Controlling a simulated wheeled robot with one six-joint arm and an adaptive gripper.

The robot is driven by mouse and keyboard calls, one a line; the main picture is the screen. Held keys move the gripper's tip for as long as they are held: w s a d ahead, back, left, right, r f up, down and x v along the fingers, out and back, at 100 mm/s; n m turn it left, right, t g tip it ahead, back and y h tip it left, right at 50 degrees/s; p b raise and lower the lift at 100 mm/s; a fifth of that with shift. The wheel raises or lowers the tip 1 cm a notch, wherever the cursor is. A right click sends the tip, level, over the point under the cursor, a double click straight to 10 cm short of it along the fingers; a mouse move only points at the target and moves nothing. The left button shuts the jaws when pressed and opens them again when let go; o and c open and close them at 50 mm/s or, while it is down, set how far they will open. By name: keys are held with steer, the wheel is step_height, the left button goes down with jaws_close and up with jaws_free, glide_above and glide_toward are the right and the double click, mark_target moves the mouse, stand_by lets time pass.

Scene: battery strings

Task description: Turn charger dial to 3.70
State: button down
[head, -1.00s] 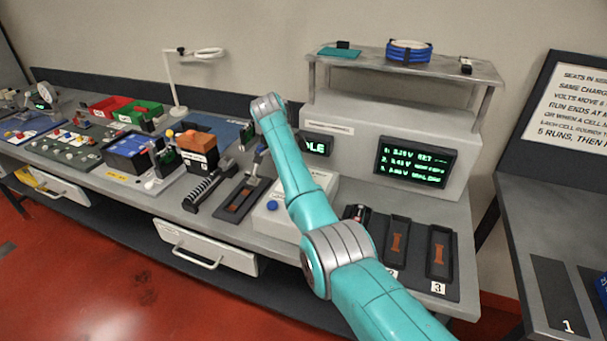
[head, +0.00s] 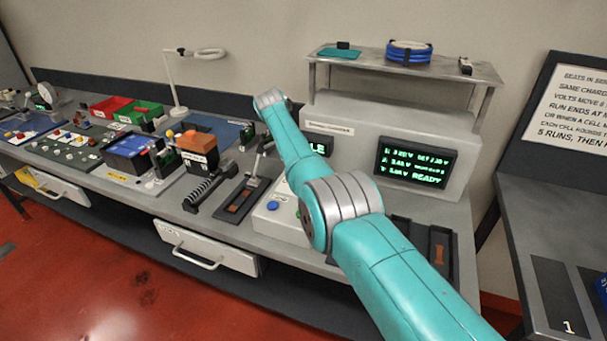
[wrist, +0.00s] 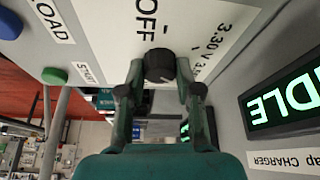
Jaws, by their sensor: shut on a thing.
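The charger dial (wrist: 159,60) is a small black knob on the white panel in the wrist view. My gripper (wrist: 160,74) has a finger on each side of it and is shut on it. The printed words OFF and 3.30 V lie around the knob; the pointer's exact setting cannot be told. A display (wrist: 284,102) beside the panel reads IDLE. In the head view the charger screen (head: 416,163) shows several green lines, the last ending in READY; the figures are too blurred to read surely. My arm hides the dial and gripper there.
A green START button (wrist: 55,76) and a blue LOAD button (wrist: 9,22) are on the panel near my gripper. A shelf (head: 350,58) stands over the charger. A lever tray (head: 243,199) is left of the panel. My arm partly covers the cell slots (head: 440,245).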

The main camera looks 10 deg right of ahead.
steer(key=shift+f, duration=0.1)
steer(key=c, duration=0.8)
jaws_free()
step_height(320, 180, up, 10)
